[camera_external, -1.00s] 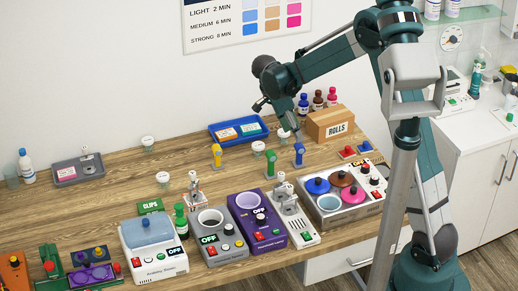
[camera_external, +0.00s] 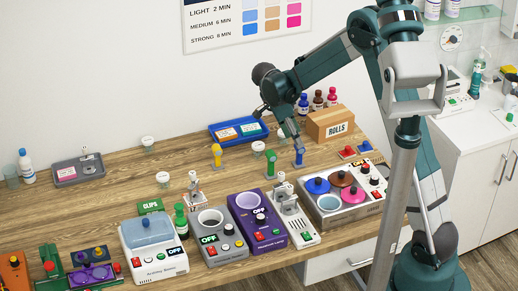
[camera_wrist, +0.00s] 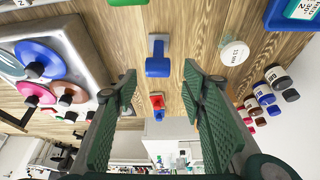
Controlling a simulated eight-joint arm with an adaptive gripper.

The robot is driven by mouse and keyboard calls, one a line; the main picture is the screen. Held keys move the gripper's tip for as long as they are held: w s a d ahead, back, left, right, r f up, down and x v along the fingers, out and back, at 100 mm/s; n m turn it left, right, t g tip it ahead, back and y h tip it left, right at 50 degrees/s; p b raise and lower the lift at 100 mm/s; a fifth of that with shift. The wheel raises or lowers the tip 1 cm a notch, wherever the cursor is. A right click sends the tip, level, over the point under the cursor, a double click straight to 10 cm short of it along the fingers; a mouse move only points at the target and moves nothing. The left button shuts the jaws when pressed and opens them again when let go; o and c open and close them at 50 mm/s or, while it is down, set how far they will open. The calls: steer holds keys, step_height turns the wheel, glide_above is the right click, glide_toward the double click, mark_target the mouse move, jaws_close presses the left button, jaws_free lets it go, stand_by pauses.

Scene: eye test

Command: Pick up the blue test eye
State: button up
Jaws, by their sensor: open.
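The blue test eye (camera_external: 298,158) stands upright on the wooden bench, right of the green one (camera_external: 270,162). In the wrist view the blue test eye (camera_wrist: 158,62) shows just beyond the gap between my fingertips. My gripper (camera_external: 291,138) hangs right above it in the external view and partly overlaps its top. In the wrist view my gripper (camera_wrist: 158,78) has its two green fingers wide apart with nothing held between them. I cannot tell whether a finger touches the eye.
A cardboard rolls box (camera_external: 330,124) and several bottles (camera_external: 317,100) stand behind to the right. A yellow test eye (camera_external: 216,155) and a white-lidded cup (camera_external: 258,149) stand to the left. A wax heater with coloured lids (camera_external: 340,195) is in front. A blue tray (camera_external: 230,142) lies behind.

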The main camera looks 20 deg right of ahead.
stand_by(0.3)
steer(key=shift+x, duration=2.6)
steer(key=shift+s, duration=0.15)
steer(key=c, duration=1.3)
steer(key=shift+r, duration=0.15)
steer(key=shift+r, duration=4.9)
